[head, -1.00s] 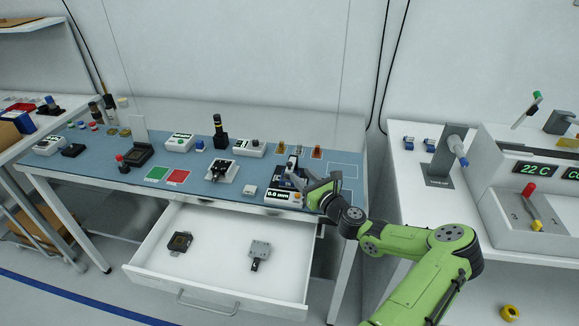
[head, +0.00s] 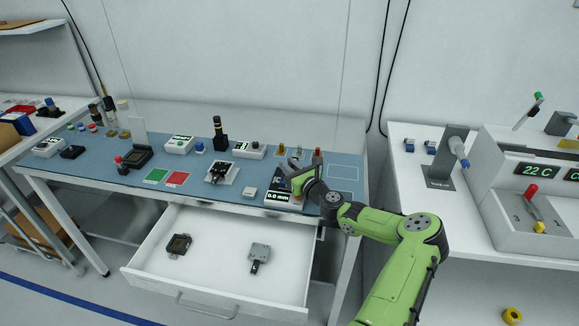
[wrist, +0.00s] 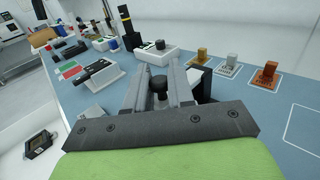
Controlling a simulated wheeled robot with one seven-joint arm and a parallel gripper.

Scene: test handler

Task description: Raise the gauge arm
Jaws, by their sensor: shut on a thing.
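The gauge (head: 278,196) is a small unit with a display that appears to read 0.0 mm, near the front right of the blue mat. My gripper (head: 295,170) reaches over it from the right. In the wrist view, the two grey fingers of my gripper (wrist: 162,76) are closed about a dark knob (wrist: 158,84), which I take to be on the gauge arm. The fingers and the palm hide most of the gauge arm, so its angle cannot be told.
An open drawer (head: 215,283) juts out below the table with two parts inside. Several coloured blocks stand behind the gauge, including an orange one (wrist: 267,74). A black-and-yellow post (head: 219,135) stands farther left. An outlined area (head: 343,171) on the right is bare.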

